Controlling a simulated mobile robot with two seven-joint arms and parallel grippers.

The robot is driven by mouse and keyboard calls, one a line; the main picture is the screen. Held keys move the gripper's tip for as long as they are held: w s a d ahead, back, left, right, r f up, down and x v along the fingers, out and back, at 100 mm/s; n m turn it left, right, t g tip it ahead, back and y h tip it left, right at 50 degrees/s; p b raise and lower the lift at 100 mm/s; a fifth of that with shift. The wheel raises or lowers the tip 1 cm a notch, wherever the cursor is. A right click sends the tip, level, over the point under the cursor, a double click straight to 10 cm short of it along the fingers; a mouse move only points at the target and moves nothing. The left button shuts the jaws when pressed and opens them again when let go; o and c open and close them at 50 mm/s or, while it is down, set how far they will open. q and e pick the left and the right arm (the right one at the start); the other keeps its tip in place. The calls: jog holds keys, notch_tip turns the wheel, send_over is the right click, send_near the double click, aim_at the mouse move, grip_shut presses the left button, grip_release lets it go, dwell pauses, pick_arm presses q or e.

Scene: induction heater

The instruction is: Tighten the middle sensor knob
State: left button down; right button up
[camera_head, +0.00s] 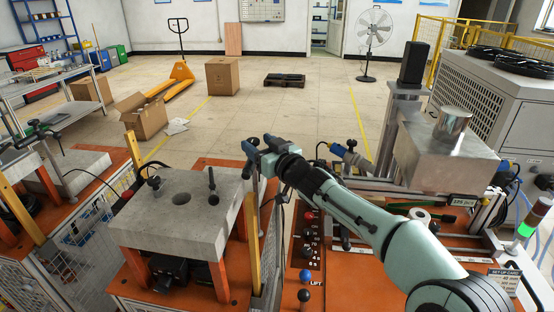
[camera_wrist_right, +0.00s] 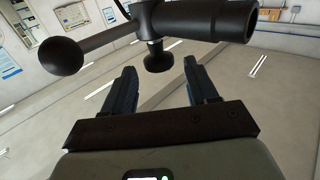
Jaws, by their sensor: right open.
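In the right wrist view, a black sensor fitting crosses the top, with a thick tube (camera_wrist_right: 205,20) and a rod ending in a black ball (camera_wrist_right: 62,56). A small black knob (camera_wrist_right: 158,60) hangs below it. My right gripper (camera_wrist_right: 160,82) is open, with the knob between and slightly beyond its fingertips; I see no contact. In the head view my right gripper (camera_head: 257,150) is near the right edge of the grey block (camera_head: 185,225). Which fitting in the head view carries this knob is unclear. My left gripper is not in view.
Black upright fittings (camera_head: 212,186) stand on the grey block. A yellow post (camera_head: 254,235) rises beside it. A control panel with several knobs (camera_head: 309,240) lies below my right arm. A metal box (camera_head: 445,150) stands at right.

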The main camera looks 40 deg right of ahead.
jog(key=s+a, duration=0.1)
jog(key=s, duration=0.9)
jog(key=shift+a+b, duration=0.15)
jog(key=shift+b, duration=0.25)
jog(key=shift+w+r, duration=0.1)
